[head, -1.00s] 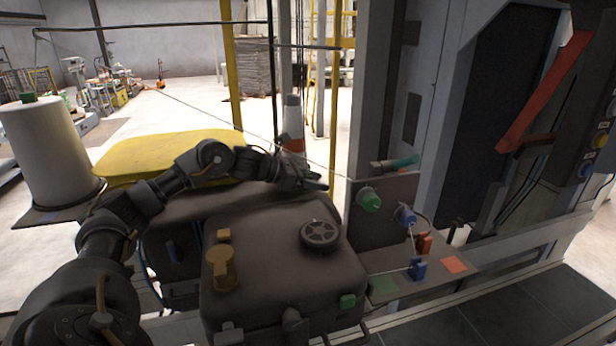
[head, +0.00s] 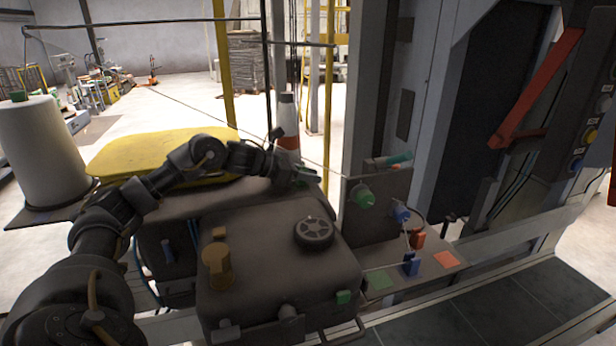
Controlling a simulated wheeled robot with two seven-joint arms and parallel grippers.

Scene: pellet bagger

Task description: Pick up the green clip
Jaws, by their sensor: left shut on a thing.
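My left gripper (head: 308,178) is above the back edge of the dark machine housing, just in front of the white and orange bottle-like object. It is shut on a small green piece, which looks like the green clip (head: 301,183). Only a little of the clip shows between the dark fingers. A green pad (head: 378,280) lies bare on the small shelf right of the housing. A blue clip (head: 411,265) and a red clip (head: 417,240) are on that shelf. My right gripper is out of view.
The dark housing (head: 270,250) has a black handwheel (head: 314,232), an orange knob (head: 217,266) and a green block (head: 343,297) at its front. An upright panel with a green knob (head: 363,197) and a blue knob (head: 400,214) stands to the right. A yellow cover (head: 150,153) lies behind my arm.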

